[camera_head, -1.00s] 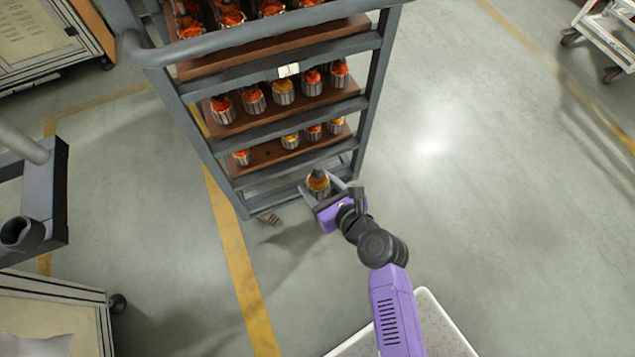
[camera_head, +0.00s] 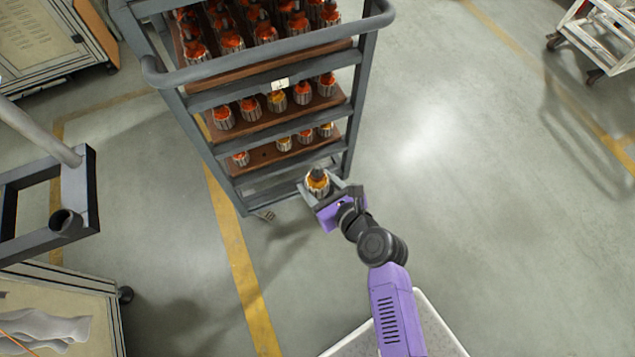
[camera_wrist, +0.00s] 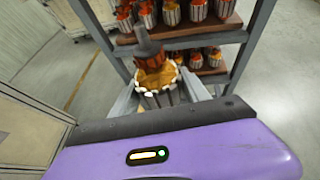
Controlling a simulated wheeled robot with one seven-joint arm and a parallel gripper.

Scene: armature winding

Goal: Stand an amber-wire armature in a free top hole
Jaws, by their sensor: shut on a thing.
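My gripper (camera_head: 320,190) is shut on an amber-wire armature (camera_head: 317,180), held upright in front of the rack's lower right corner, apart from the rack. In the wrist view the armature (camera_wrist: 158,82) shows amber windings and a dark shaft at the top, between the two grey fingers. The grey rack (camera_head: 262,91) holds brown boards with armatures. The top board (camera_head: 255,70) bears several orange-wire armatures; its free holes cannot be made out. The middle board (camera_head: 262,124) bears a row with an amber one (camera_head: 277,101) among orange ones. The lower board (camera_head: 262,158) shows an open hole.
The rack's tubular handle (camera_head: 270,50) crosses the front of the top board. A grey cart frame (camera_head: 75,190) stands at the left, above a bench (camera_head: 60,315). A white trolley (camera_head: 600,35) is at the top right. The floor right of the rack is clear.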

